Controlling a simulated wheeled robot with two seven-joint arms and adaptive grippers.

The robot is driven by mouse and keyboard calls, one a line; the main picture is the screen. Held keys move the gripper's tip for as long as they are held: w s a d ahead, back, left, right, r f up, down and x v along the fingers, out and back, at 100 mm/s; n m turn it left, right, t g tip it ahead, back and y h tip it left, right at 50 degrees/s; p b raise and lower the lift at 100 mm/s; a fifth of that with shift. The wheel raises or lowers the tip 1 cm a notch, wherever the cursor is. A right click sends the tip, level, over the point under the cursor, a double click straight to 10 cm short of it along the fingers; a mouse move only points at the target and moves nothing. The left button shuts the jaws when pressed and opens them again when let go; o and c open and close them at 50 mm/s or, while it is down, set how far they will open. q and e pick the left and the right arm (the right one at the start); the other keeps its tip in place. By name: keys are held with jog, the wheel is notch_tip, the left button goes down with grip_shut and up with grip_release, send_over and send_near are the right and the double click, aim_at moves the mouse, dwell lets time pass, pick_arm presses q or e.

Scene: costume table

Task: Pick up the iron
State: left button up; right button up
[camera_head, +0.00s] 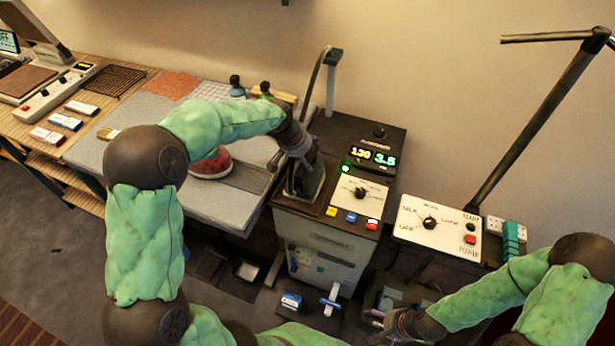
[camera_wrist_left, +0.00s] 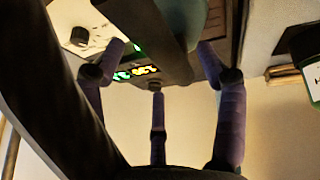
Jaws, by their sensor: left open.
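The iron (camera_head: 311,184) looks dark green and stands at the left side of the top of the grey control cabinet (camera_head: 330,248). A hose or cord arcs above it from a green-topped post. My left gripper (camera_head: 301,163) is over the iron and hides part of it. In the left wrist view, the open fingers of my left gripper (camera_wrist_left: 160,75) spread around a grey-green body, likely the iron (camera_wrist_left: 183,18); I cannot tell whether they touch it. My right gripper (camera_head: 392,326) is low at the front right, away from the iron; its finger state is unclear.
The cabinet carries a lit display (camera_head: 373,155) and a dial panel (camera_head: 358,193) right of the iron. The padded ironing table (camera_head: 222,209) with a red object (camera_head: 211,165) is at left. A switch box (camera_head: 437,228) and a lamp arm (camera_head: 540,125) stand at right.

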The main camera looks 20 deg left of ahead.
aim_at(309, 157)
pick_arm(q)
jog(key=b+x, duration=0.1)
jog(key=x, duration=0.3)
jog(key=shift+w, duration=0.1)
jog(key=c, duration=1.4)
jog(key=shift+a+r, duration=0.1)
grip_shut()
